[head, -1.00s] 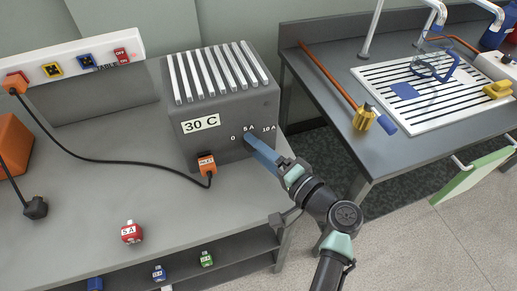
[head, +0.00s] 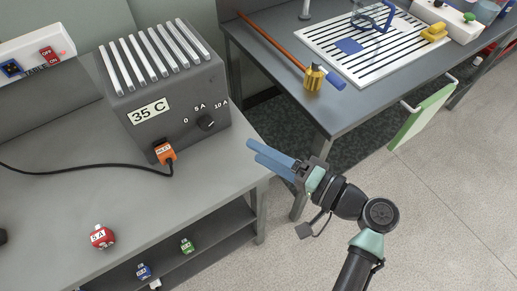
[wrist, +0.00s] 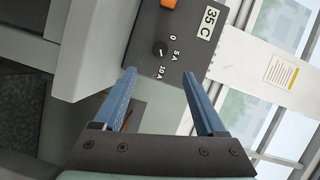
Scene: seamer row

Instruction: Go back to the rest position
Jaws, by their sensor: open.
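My gripper (head: 268,156) is open and empty, held in front of the right end of the bench, apart from the grey ribbed box (head: 178,108). In the wrist view its two blue fingers (wrist: 158,88) stand spread, with the box's panel (wrist: 180,45) beyond them. The box carries a black knob (head: 207,123) marked 0, 5 A and 10 A, and a label reading 35 C (head: 149,111). The knob also shows in the wrist view (wrist: 159,49), clear of the fingers. An orange plug (head: 164,152) sits in the box's front.
A red 5 A plug (head: 102,237) stands on the bench (head: 60,200). Blue (head: 144,271) and green (head: 187,246) plugs are on the lower shelf. Open floor lies right.

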